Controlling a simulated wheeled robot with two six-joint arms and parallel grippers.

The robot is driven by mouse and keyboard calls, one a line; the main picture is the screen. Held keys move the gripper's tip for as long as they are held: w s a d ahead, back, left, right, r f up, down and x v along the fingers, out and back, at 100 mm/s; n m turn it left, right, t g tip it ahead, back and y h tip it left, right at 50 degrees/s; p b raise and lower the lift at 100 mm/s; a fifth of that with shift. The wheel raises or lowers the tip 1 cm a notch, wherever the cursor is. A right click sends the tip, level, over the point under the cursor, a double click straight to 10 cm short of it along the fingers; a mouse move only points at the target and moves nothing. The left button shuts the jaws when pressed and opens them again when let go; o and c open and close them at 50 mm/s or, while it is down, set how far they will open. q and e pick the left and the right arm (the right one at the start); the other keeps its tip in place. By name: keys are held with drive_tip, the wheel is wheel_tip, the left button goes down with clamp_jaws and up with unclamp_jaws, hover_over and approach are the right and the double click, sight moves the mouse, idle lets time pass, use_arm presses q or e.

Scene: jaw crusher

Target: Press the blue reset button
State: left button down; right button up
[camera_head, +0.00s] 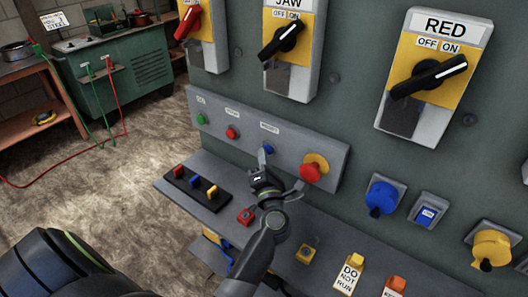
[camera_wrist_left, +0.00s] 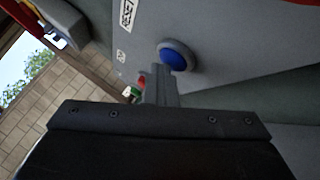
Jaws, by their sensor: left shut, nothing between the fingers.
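The blue reset button (camera_head: 268,148) sits on the sloped grey panel (camera_head: 330,152) under a small label. My left gripper (camera_head: 262,157) is shut and empty, its fingertips just left of and slightly below the button. In the left wrist view, the round blue button (camera_wrist_left: 174,57) sits in a grey collar, up and right of the shut fingertips (camera_wrist_left: 159,72). The button is unobstructed there, and a small gap shows between it and the fingers. Whether the tips are level with its face in depth I cannot tell. My right gripper is not in view.
A red button (camera_head: 231,133) and a green button (camera_head: 201,119) are to the left. A red mushroom button on a yellow base (camera_head: 315,167) is close on the right. Below, the shelf holds a black tray (camera_head: 180,178) with coloured blocks and several padlocks and tags.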

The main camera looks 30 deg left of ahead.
use_arm(q)
drive_tip(key=shift+d, duration=0.1)
drive_tip(key=shift+s+a+p, duration=0.2)
drive_tip(key=shift+s+p, duration=0.45)
drive_tip(key=shift+s, duration=2.3)
